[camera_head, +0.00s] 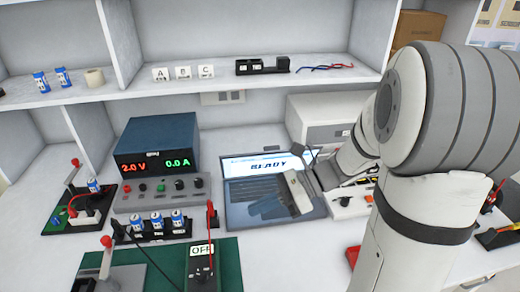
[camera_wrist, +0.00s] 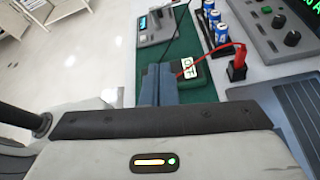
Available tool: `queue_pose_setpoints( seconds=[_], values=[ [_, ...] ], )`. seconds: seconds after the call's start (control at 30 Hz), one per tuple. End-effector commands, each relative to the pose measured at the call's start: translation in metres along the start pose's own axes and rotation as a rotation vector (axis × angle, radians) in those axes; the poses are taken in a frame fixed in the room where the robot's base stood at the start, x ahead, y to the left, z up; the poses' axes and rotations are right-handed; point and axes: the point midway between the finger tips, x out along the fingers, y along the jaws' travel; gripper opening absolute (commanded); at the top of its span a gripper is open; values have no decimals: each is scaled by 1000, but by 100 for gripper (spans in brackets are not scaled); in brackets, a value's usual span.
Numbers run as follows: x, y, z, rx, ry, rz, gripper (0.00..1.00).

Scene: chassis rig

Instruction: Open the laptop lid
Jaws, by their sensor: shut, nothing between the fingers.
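The laptop (camera_head: 238,190) sits on the bench with its lid (camera_head: 240,166) raised. The lit screen shows the word "READY", partly covered by my arm. My gripper (camera_head: 265,207) is over the right front part of the laptop's keyboard half and hides some of it. In the wrist view my gripper (camera_wrist: 160,85) has its fingers together with nothing between them. The edge of the laptop's base (camera_wrist: 290,110) shows to the right there. I cannot tell whether the fingers touch the laptop.
A power supply (camera_head: 157,145) stands left of the laptop, with several blue-white batteries in a holder (camera_head: 150,234) before it. A green mat (camera_head: 232,258) bears a box marked "OFF" (camera_head: 202,263). A shelf (camera_head: 220,88) runs above. A white box (camera_head: 322,115) stands behind right.

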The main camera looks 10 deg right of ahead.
Motion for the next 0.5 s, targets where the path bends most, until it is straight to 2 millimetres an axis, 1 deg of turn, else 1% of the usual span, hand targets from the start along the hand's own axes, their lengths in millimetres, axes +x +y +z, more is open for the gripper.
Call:
queue_pose_setpoints(
  seconds=[0.03, 0.13, 0.2, 0.23, 0.3, 0.4, 0.5],
  values=[
    [1, -26, -20, 147, -130, -31, 0],
    [-15, -70, -36, 403, -393, -79, 0],
    [-32, -99, -51, 550, -569, -100, 0],
    [-40, -110, -58, 603, -640, -107, 0],
    [-58, -132, -75, 705, -788, -118, 0],
    [-81, -153, -97, 803, -953, -125, 0],
    [-96, -164, -111, 853, -1054, -125, 0]
  ],
)
